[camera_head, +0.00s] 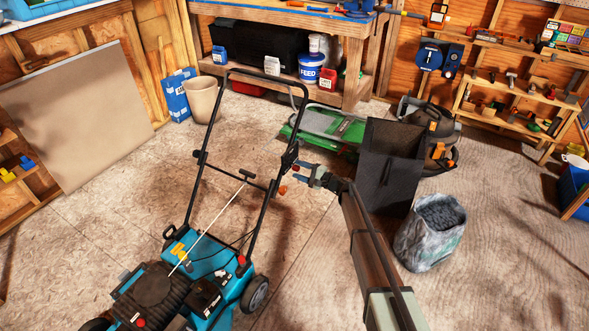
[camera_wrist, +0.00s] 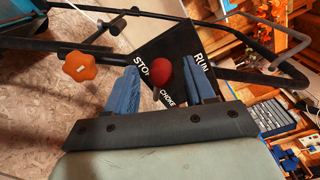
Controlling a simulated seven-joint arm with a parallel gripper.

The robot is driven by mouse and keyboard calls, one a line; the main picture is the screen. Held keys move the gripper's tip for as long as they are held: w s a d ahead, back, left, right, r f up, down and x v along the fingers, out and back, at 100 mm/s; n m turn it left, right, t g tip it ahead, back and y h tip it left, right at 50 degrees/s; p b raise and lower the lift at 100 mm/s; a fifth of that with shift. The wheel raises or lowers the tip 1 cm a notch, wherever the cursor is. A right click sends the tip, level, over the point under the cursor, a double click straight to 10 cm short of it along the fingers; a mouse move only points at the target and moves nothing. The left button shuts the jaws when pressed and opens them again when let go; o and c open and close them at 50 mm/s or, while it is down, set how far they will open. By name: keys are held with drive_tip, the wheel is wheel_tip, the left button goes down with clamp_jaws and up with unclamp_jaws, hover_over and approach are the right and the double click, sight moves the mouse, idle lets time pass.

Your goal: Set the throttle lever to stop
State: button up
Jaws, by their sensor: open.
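The throttle lever's red ball knob (camera_wrist: 163,72) shows in the wrist view in front of a dark plate (camera_wrist: 178,45) lettered STOP, CHOKE and RUN. STOP is on the left, RUN on the right and CHOKE low in the middle; the knob appears between STOP and RUN, above CHOKE. My gripper (camera_wrist: 166,84) is open, its blue fingers on either side of the knob in the picture, with a gap each side. Contact and depth are unclear. In the head view my gripper (camera_head: 300,172) is at the right handle bar of the blue mower (camera_head: 208,258); the lever is too small there to make out.
An orange knob (camera_wrist: 79,66) sits on the handle left of my fingers. Black handle tubes (camera_wrist: 265,77) run close around the plate. A black grass bag (camera_head: 391,160) and a grey sack (camera_head: 430,235) stand right of the mower. Floor left of it is clear.

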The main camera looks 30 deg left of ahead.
drive_tip(key=d, duration=1)
drive_tip(key=shift+d, duration=0.2)
drive_tip(key=s+d+f+n+g+h, duration=0.25)
drive_tip(key=s+d+f+h, duration=0.45)
drive_tip(key=s+d+f, duration=0.35)
drive_tip(key=s+d+f+n+g+h, duration=0.1)
drive_tip(key=s+d+f+n+h, duration=0.45)
drive_tip(key=s+d, duration=0.7)
drive_tip(key=s+d+f+m+g+h, duration=0.1)
drive_tip(key=s+d+f+m+h, duration=0.1)
drive_tip(key=s+d, duration=1.3)
drive_tip(key=s+d+f+m+g+h, duration=0.1)
drive_tip(key=s+d+f, duration=0.4)
drive_tip(key=s+d, duration=1)
drive_tip(key=s+g+h, duration=0.1)
drive_tip(key=s+h, duration=0.1)
drive_tip(key=s, duration=0.2)
drive_tip(key=shift+f+m, duration=0.3)
drive_tip(key=shift+m, duration=0.1)
